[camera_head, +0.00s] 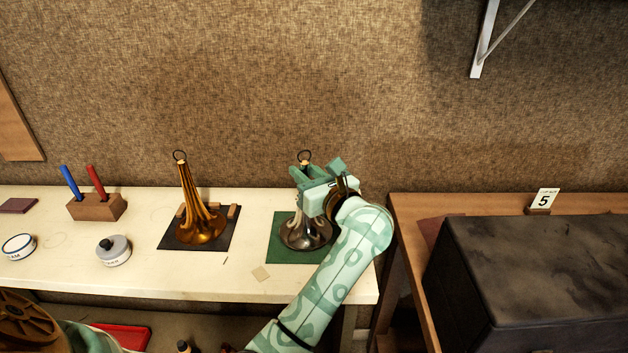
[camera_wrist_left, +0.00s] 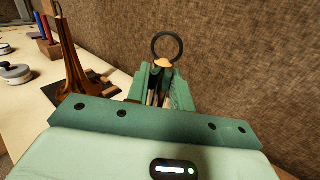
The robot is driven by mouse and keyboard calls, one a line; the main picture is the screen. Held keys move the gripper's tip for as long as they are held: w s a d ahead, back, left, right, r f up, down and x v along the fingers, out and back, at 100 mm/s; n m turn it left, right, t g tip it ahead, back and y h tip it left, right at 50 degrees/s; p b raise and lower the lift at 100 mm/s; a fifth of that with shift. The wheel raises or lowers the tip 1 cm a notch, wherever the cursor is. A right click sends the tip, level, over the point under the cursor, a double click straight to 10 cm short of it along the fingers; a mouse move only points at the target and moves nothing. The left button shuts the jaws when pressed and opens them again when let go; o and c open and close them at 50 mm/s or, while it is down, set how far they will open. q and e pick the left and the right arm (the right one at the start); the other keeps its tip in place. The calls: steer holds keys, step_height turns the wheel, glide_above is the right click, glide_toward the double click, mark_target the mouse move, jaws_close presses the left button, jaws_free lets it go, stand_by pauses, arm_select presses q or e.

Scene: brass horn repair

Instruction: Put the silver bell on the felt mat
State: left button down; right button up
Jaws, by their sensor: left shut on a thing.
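The silver bell (camera_head: 302,236) stands upright with its flared mouth down over the green felt mat (camera_head: 285,255). Its rim looks to rest on the mat, though I cannot be sure of contact. My left gripper (camera_head: 306,174) is shut on the bell's narrow upper stem and hides much of it. A dark ring tops the bell, and in the left wrist view the ring (camera_wrist_left: 167,35) rises just beyond the fingers (camera_wrist_left: 163,83). My right gripper is not in view.
A brass bell (camera_head: 202,225) stands on a dark mat (camera_head: 172,243) to the left. A grey-lidded jar (camera_head: 113,251), a wooden block (camera_head: 95,208) with blue and red tools, and a white tin (camera_head: 18,247) are farther left. A dark case (camera_head: 530,280) sits on the right-hand table.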

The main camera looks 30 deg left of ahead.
arm_select(q)
steer(key=shift+d+f, duration=0.15)
steer(key=shift+f, duration=0.45)
steer(key=shift+s+d+r, duration=0.15)
steer(key=shift+s+r, duration=0.05)
steer(key=shift+r, duration=0.1)
steer(key=shift+s+r, duration=0.1)
steer(key=shift+s, duration=0.05)
steer(key=shift+a, duration=0.2)
steer(key=c, duration=1.6)
jaws_free()
steer(key=shift+f, duration=0.3)
steer(key=shift+c, duration=0.2)
steer(key=o, duration=0.4)
steer(key=shift+d+r, duration=0.1)
